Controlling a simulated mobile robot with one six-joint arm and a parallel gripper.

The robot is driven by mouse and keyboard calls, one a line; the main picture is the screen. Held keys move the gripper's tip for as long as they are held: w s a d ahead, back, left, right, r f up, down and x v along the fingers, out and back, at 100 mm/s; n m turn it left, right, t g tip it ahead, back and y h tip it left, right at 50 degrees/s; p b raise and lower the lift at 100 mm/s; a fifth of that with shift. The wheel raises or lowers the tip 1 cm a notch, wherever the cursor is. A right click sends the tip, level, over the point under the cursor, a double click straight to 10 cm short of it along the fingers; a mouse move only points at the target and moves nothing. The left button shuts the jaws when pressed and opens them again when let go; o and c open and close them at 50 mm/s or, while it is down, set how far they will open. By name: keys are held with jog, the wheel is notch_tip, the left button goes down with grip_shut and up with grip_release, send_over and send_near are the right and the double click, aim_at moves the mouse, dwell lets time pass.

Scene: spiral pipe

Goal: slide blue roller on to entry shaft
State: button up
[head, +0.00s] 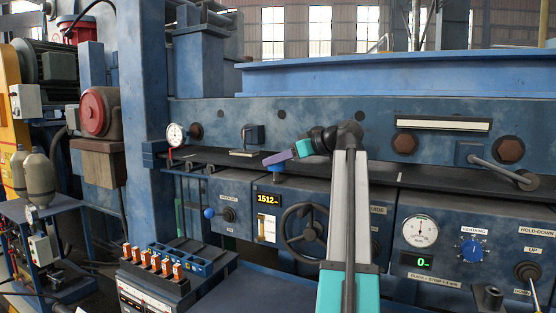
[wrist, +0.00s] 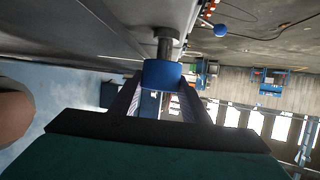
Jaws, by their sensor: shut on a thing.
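The blue roller (wrist: 162,75) sits between the two purple fingers of my gripper (wrist: 160,90) in the wrist view. My gripper is shut on it. A short grey shaft (wrist: 166,46) rises in line with the roller, directly above it in that picture. The roller's edge meets or overlaps the shaft's end; I cannot tell whether it is around it. In the head view, my gripper (head: 275,158) is at the dark ledge, left of the arm's turquoise wrist part. The blue roller (head: 276,168) shows just below the purple fingers; the shaft is not clear there.
The dark ledge (head: 225,159) runs along the blue machine behind my gripper. Below it are a handwheel (head: 304,226), a lever with a blue knob (head: 209,213) and a lit display (head: 268,199). A bracket (head: 252,135) stands on the ledge to the left.

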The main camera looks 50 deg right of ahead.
jog(key=shift+f+b, duration=0.5)
jog(key=shift+f, duration=0.45)
jog(key=o, duration=1.3)
jog(key=shift+a, duration=0.15)
jog(key=shift+s, duration=0.1)
jog(key=shift+s+d, duration=0.15)
jog(key=shift+d, duration=0.05)
jog(key=shift+s+d+r+b, duration=0.1)
jog(key=shift+s+r+b, duration=0.05)
jog(key=shift+s+b, duration=0.15)
jog(key=shift+a+b+v, duration=0.2)
jog(key=shift+b+v, duration=0.65)
jog(key=shift+v, duration=2.35)
jog(key=shift+a+b+v, duration=0.2)
jog(key=shift+b+v, duration=0.6)
jog(key=shift+v, duration=2.4)
jog(key=shift+r, duration=0.25)
